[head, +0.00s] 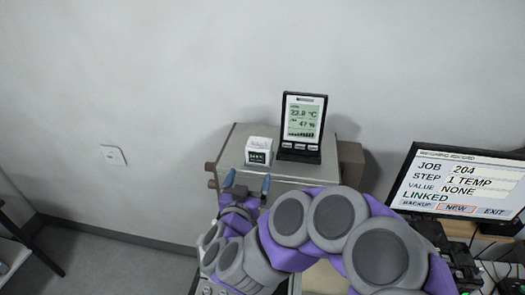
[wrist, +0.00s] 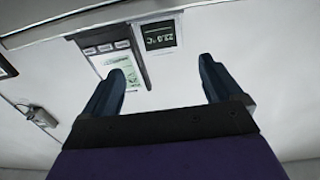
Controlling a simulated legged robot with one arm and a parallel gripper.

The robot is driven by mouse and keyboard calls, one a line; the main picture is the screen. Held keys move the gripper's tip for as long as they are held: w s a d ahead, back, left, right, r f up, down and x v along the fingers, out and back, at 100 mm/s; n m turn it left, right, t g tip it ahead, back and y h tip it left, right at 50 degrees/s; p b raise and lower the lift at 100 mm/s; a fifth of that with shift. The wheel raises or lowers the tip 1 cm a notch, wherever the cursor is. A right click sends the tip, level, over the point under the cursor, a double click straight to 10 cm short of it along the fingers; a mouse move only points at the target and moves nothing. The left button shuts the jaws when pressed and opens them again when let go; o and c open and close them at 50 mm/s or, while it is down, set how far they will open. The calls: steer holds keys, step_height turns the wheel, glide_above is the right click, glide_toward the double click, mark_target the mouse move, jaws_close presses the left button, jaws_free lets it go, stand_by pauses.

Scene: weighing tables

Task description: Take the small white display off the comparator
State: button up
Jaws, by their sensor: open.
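The small white display (head: 259,150), a cube with a dark screen, stands on top of the grey box-shaped comparator (head: 234,147), near its front edge. It also shows upside down at the top of the wrist view (wrist: 160,34), its screen lit with a temperature reading. My gripper (head: 247,182) is open and empty, in front of and slightly below the white display in the head view. In the wrist view its two fingers (wrist: 164,80) are spread wide, with the display beyond the gap between them. No contact shows.
A taller black temperature and humidity display (head: 303,126) stands close to the right of the white one; it also shows in the wrist view (wrist: 108,60). A monitor (head: 460,185) stands at right.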

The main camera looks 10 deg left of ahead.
mark_target(257, 155)
steer(key=w, duration=0.3)
steer(key=w+p, duration=0.1)
steer(key=w, duration=0.3)
steer(key=w+a, duration=0.1)
steer(key=w, duration=0.2)
steer(key=shift+w+f, duration=0.1)
steer(key=shift+w, duration=0.3)
steer(key=shift+w+d+p, duration=0.25)
steer(key=shift+w+p, duration=0.05)
steer(key=shift+w, duration=0.05)
steer(key=w, duration=0.4)
steer(key=shift+w+a+p, duration=0.25)
steer(key=shift+w+p, duration=0.05)
steer(key=shift+w, duration=0.15)
steer(key=shift+d, duration=0.15)
steer(key=c, duration=0.4)
steer(key=shift+s, duration=0.1)
steer(key=c, duration=0.4)
